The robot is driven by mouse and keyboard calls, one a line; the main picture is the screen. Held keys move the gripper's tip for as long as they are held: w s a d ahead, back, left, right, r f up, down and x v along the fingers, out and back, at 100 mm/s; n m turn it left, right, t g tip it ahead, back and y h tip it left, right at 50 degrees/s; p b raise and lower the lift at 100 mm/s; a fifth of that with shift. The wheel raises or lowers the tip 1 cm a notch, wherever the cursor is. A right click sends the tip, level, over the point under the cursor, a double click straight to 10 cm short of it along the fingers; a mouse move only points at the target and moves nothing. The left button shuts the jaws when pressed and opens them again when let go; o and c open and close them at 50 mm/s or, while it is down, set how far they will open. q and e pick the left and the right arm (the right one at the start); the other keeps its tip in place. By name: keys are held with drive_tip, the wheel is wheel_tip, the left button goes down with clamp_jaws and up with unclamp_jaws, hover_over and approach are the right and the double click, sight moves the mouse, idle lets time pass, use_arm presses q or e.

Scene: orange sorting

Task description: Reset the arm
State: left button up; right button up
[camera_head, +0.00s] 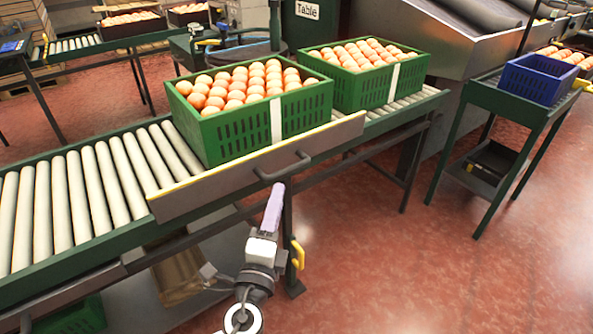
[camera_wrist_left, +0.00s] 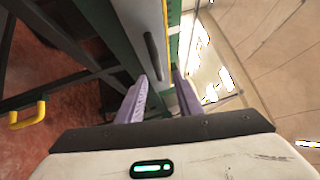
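My left gripper (camera_head: 276,192) has pale purple fingers and points at the conveyor's front side, just below the dark handle (camera_head: 285,168) on the grey side board (camera_head: 215,190). In the left wrist view its fingers (camera_wrist_left: 164,90) stand apart with nothing held between them. The handle (camera_wrist_left: 152,57) shows beyond the fingertips in that view; I cannot tell the exact gap to it. My right gripper is in neither view.
Two green crates (camera_head: 220,137) (camera_head: 395,84) full of oranges stand on the roller conveyor (camera_head: 85,195). A blue crate (camera_head: 537,78) sits on a green stand at right. A yellow handle (camera_head: 297,254) is beside my left wrist. Red floor (camera_head: 420,270) lies open at lower right.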

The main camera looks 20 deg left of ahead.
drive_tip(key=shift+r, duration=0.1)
